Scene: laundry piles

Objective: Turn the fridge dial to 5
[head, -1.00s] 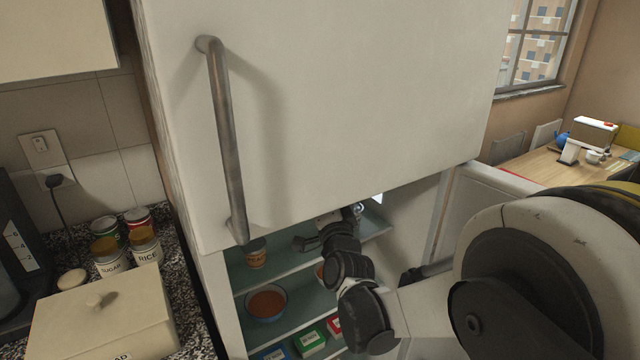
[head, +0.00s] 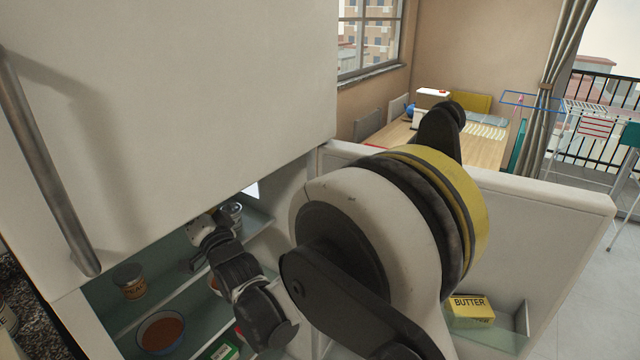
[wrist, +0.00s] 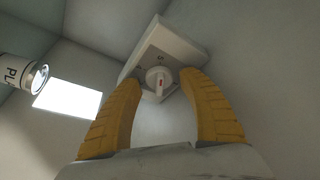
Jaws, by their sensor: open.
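In the head view my arm reaches into the open lower fridge compartment (head: 175,262). The dial is hidden there, and my gripper (head: 196,262) shows only partly.
A lit white panel (wrist: 68,103) and a can (wrist: 22,76) are left of the dial in the wrist view. A jar (head: 130,282) and bowl (head: 160,332) stand on the shelves. The open fridge door (head: 555,200) holds a butter box (head: 470,310).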

